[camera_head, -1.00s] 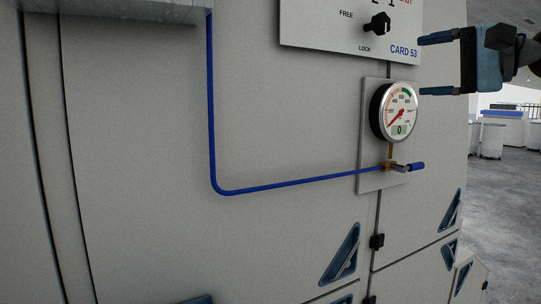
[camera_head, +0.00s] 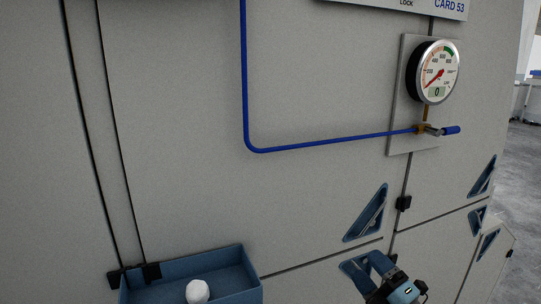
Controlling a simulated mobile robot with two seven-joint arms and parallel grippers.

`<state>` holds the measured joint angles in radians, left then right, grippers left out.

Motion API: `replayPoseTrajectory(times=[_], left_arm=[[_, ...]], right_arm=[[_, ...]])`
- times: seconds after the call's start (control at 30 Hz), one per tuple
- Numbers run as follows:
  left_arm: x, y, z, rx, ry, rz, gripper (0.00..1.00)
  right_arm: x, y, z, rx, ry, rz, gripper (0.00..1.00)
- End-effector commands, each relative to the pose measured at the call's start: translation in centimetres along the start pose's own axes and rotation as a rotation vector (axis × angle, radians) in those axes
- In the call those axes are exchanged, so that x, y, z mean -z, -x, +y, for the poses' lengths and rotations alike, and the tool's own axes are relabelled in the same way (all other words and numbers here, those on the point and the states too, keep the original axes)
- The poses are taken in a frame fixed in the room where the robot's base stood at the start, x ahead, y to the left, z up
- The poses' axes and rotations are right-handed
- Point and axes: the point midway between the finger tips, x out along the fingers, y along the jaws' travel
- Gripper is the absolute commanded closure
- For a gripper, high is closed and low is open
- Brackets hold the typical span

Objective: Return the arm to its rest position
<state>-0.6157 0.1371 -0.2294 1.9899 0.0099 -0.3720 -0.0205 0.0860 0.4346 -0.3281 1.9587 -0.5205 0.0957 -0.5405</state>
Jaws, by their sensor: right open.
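My right gripper (camera_head: 362,268) is low in the picture, right of the middle. The rest of my right arm is mostly cut off by the bottom edge. My left gripper is not in view.
A grey machine front (camera_head: 310,90) fills most of the view. A pressure gauge (camera_head: 437,72) reads 0, above a valve with a blue lever (camera_head: 451,130) and blue pipe (camera_head: 330,142). A blue tray (camera_head: 235,262) holds a white object (camera_head: 197,291). Floor (camera_head: 520,165) shows at right.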

Motion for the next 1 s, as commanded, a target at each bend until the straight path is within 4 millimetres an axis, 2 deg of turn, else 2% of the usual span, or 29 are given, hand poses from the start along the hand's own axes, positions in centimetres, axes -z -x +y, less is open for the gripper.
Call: replayPoseTrajectory(times=[0.03,0.1,0.17,0.3,0.4,0.5,0.6,0.7,1.0], left_arm=[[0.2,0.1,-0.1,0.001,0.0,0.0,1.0],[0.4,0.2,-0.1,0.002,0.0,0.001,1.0],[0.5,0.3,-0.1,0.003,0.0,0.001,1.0],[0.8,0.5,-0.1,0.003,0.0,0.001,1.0],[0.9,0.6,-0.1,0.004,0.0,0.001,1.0],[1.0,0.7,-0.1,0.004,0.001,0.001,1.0],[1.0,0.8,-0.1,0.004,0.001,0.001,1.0],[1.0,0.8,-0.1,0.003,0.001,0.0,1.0],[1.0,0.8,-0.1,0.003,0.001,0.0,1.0]], right_arm=[[0.7,2.4,-2.9,0.059,-0.154,-0.07,0.26],[1.6,5.6,-6.5,0.133,-0.361,-0.172,0.26],[2.6,8.7,-9.5,0.195,-0.534,-0.267,0.26],[6.0,16.6,-15.6,0.327,-0.92,-0.51,0.26],[8.8,21.9,-18.6,0.399,-1.143,-0.676,0.26],[11.3,26.1,-20.4,0.446,-1.307,-0.81,0.26],[13.0,28.8,-21.4,0.474,-1.409,-0.901,0.26],[13.8,30.0,-21.8,0.485,-1.458,-0.945,0.26],[13.9,30.1,-21.8,0.486,-1.462,-0.949,0.26]])
